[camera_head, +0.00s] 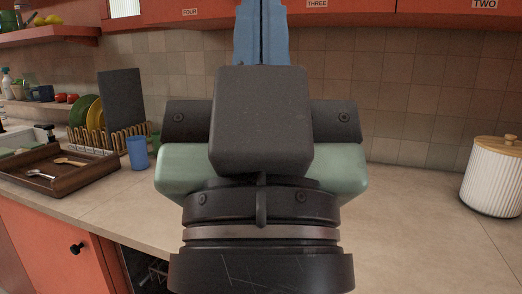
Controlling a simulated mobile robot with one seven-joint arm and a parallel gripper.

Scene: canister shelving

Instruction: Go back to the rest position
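My gripper (261,10) stands upright in the middle of the view, seen from behind. Its two blue fingers point up and lie side by side with only a thin dark line between them, so it looks shut. Nothing shows between the fingers. The tips reach the top edge of the picture, in front of the tiled wall and the red upper cabinets. My wrist and the gripper body hide the middle of the counter.
A white ribbed canister (492,180) with a wooden lid stands on the counter (420,215) at right. At left are a blue cup (137,153), a dish rack (110,140) and a wooden tray (60,190). Red upper cabinets (430,8) carry number labels. Counter between gripper and canister is clear.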

